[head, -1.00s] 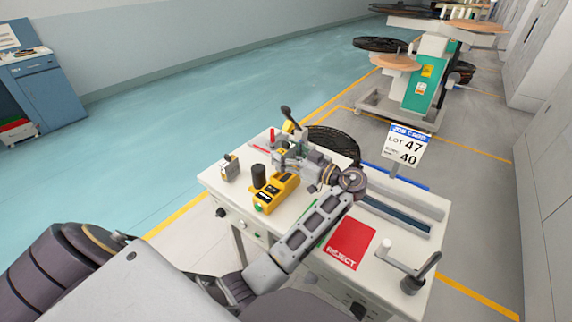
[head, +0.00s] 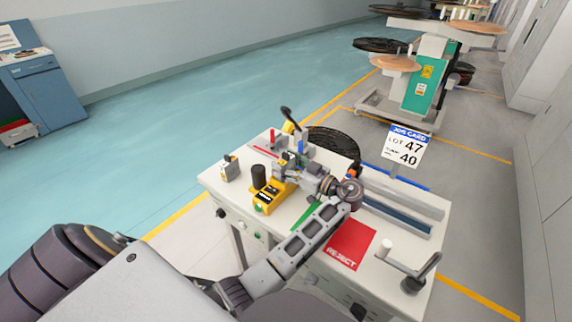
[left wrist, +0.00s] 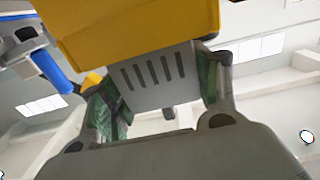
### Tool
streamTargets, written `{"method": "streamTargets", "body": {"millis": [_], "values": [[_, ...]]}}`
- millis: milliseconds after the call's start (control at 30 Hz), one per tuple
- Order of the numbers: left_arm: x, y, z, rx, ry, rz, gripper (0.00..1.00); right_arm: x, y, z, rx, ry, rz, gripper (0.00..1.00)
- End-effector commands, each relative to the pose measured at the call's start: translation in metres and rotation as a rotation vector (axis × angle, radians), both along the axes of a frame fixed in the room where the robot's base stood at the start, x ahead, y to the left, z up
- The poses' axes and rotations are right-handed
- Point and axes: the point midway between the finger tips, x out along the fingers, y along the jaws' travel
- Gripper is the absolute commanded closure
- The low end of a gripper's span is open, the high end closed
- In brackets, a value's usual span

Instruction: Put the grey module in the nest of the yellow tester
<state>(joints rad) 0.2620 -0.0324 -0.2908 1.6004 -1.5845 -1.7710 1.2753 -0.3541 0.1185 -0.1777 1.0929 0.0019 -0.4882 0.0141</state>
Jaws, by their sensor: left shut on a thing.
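The yellow tester (head: 268,199) stands on the white bench, with dark and green details on its body. In the left wrist view the tester (left wrist: 135,25) fills the top of the picture. My left gripper (head: 290,170) is at the tester's far right side. In the left wrist view its green-padded fingers (left wrist: 158,88) are shut on the grey module (left wrist: 155,72), a grey block with several dark slots. The module's far end meets the tester's yellow edge in that view. I cannot tell whether it touches the tester or sits in the nest, which is hidden. My right gripper is not in view.
A black cylinder (head: 259,175) stands close behind the tester, and a small grey device (head: 230,170) is to its left. The red REJECT mat (head: 350,244), a green strip (head: 306,215) and a crank (head: 413,279) are on the right. A job card (head: 403,147) stands behind.

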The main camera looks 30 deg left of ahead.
Motion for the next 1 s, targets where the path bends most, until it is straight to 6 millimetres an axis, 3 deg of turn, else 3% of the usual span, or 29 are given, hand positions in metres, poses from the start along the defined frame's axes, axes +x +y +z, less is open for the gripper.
{"method": "streamTargets", "body": {"millis": [633,667,700,833,1000], "values": [[0.0,0.0,-0.0021,0.001,-0.001,0.0,0.66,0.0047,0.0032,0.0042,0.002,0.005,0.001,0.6],[-0.0001,0.0,-0.0024,0.0,0.0,0.0,0.37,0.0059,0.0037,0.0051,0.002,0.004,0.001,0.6],[-0.0001,0.0,-0.0022,0.0,0.0,0.0,0.32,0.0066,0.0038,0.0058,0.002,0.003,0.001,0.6],[-0.0001,0.0,-0.0021,0.0,0.0,0.0,0.17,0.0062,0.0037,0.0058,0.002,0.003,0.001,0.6],[-0.0001,0.0,-0.0021,0.0,0.0,0.0,0.17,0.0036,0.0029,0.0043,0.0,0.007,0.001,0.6]]}}
